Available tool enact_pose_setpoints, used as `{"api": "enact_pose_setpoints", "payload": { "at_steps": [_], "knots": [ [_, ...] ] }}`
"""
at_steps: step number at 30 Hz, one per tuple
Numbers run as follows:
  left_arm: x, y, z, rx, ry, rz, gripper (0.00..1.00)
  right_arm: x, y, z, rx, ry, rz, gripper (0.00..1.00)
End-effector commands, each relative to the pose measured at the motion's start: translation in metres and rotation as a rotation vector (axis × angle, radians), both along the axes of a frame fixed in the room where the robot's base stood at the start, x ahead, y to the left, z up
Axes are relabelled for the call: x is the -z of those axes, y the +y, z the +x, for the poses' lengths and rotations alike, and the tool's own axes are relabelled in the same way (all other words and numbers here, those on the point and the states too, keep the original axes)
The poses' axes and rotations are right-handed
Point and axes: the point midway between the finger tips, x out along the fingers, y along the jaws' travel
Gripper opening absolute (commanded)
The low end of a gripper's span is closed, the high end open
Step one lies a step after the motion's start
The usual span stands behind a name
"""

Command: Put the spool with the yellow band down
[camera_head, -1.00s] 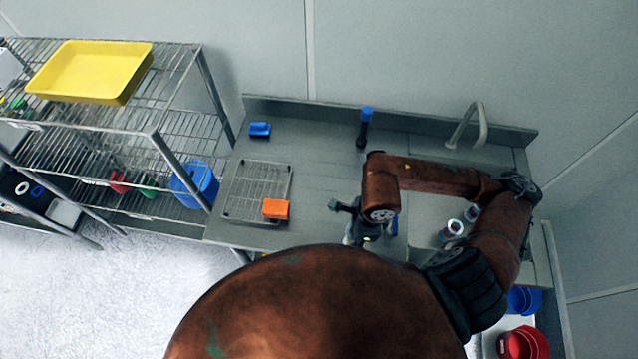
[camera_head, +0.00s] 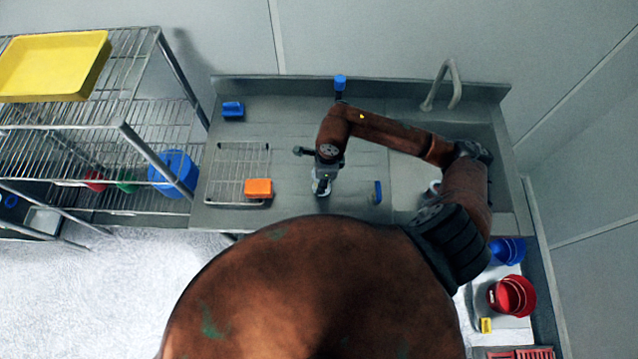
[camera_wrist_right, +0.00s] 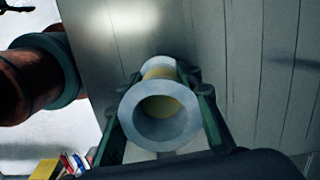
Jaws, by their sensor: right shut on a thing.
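My right gripper (camera_head: 323,174) is over the front middle of the steel counter. In the right wrist view its two fingers (camera_wrist_right: 164,80) are shut on opposite sides of a pale grey spool (camera_wrist_right: 160,142). The spool has wide flanges, and yellow shows between them and inside its bore. My left gripper is not in view.
An orange block (camera_head: 258,188) lies on the wire rack (camera_head: 238,165) left of the gripper. A blue item (camera_head: 377,192) lies to its right, before the sink. A blue-topped bottle (camera_head: 340,84) stands behind. Bare counter (camera_head: 362,165) surrounds the gripper.

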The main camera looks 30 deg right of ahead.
Motion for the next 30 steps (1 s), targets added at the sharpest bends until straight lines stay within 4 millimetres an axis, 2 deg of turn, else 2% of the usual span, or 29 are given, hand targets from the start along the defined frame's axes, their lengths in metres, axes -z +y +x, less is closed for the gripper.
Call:
{"api": "enact_pose_setpoints", "payload": {
  "at_steps": [3, 10, 20, 21, 28, 30],
  "knots": [
    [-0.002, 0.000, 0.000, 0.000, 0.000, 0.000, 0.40, 0.007, -0.001, 0.006, 0.003, 0.001, 0.001, 0.02],
    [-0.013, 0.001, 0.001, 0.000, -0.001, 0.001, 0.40, 0.035, 0.000, 0.005, 0.002, 0.002, 0.001, 0.02],
    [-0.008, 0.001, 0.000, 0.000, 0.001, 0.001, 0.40, 0.040, -0.001, 0.005, 0.000, -0.001, 0.000, 0.02],
    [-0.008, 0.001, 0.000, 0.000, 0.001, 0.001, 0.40, 0.041, -0.001, 0.005, 0.001, 0.000, -0.001, 0.33],
    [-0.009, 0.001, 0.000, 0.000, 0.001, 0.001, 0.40, 0.039, -0.001, 0.005, 0.001, 0.000, -0.001, 0.49],
    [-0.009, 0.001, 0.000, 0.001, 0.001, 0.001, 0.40, 0.039, -0.001, 0.005, 0.001, 0.000, -0.001, 0.50]
  ]
}}
